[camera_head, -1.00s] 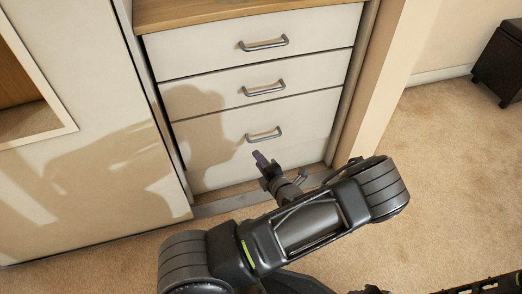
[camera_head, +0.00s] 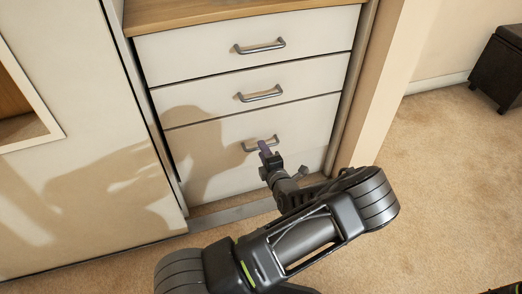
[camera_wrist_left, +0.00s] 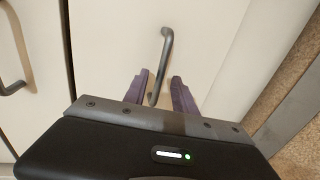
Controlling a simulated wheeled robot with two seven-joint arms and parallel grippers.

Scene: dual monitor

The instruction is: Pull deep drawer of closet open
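The closet's deep drawer (camera_head: 225,165) is the lowest and tallest of three white fronts in the head view, and it looks shut. Its grey bar handle (camera_head: 248,148) is partly hidden by my left gripper (camera_head: 265,147). In the left wrist view, the handle (camera_wrist_left: 167,45) runs down between the two purple fingers of the left gripper (camera_wrist_left: 160,79). The fingers are apart, one on each side of the bar's near end, with gaps visible. I cannot tell how deep the bar sits between them. My right gripper is not in view.
The middle drawer (camera_head: 190,102) and top drawer (camera_head: 180,55) above are shut, with similar handles. A white closet panel (camera_head: 70,140) stands at left and a cream post (camera_head: 375,95) at right. Carpet (camera_head: 440,190) is open at right; a dark stool (camera_head: 500,70) stands far right.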

